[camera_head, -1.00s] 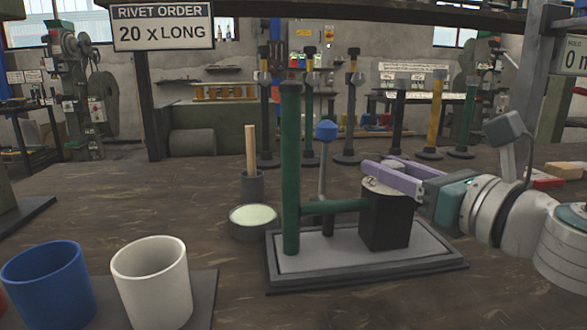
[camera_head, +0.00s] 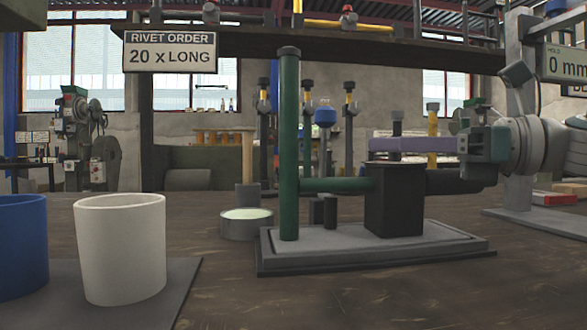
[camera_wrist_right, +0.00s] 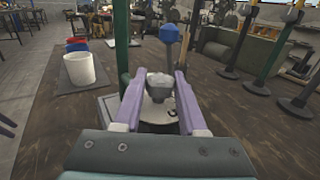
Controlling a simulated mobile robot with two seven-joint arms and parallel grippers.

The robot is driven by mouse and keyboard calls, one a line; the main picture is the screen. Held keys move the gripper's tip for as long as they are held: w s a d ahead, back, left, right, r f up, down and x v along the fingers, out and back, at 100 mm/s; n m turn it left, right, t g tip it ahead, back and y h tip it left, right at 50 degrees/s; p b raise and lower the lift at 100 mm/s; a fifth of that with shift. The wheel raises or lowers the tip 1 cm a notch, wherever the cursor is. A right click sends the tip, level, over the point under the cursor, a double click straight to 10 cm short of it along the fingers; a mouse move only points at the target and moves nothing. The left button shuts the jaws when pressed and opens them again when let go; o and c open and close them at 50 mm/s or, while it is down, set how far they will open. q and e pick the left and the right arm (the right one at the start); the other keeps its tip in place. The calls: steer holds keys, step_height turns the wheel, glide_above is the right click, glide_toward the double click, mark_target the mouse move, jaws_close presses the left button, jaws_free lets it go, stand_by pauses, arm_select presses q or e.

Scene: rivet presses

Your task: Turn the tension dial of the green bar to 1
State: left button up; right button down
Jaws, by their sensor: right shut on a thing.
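The green bar (camera_head: 289,150) is an upright post with a green crosspiece (camera_head: 335,185) running to a black block (camera_head: 395,200) on a grey base plate (camera_head: 350,240). In the right wrist view, a grey dial knob (camera_wrist_right: 160,86) sits on a pale round plate on top of the block. My right gripper (camera_head: 375,146) is level above the block. Its purple fingers are shut on the knob, one on each side, in the wrist view (camera_wrist_right: 160,80). The dial's numbers cannot be read. A blue-knobbed lever (camera_head: 325,115) stands behind the crosspiece. My left gripper is not in view.
A white cup (camera_head: 120,250) and a blue cup (camera_head: 20,245) stand on a dark mat at the left. A shallow round dish (camera_head: 246,225) sits beside the base plate. An overhead beam crosses above. The front middle of the table is clear.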

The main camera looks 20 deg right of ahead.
steer(key=shift+g, duration=0.3)
steer(key=shift+c, duration=2.3)
jaws_free()
steer(key=v, duration=1)
steer(key=shift+b, duration=0.3)
steer(key=shift+w+f, duration=0.1)
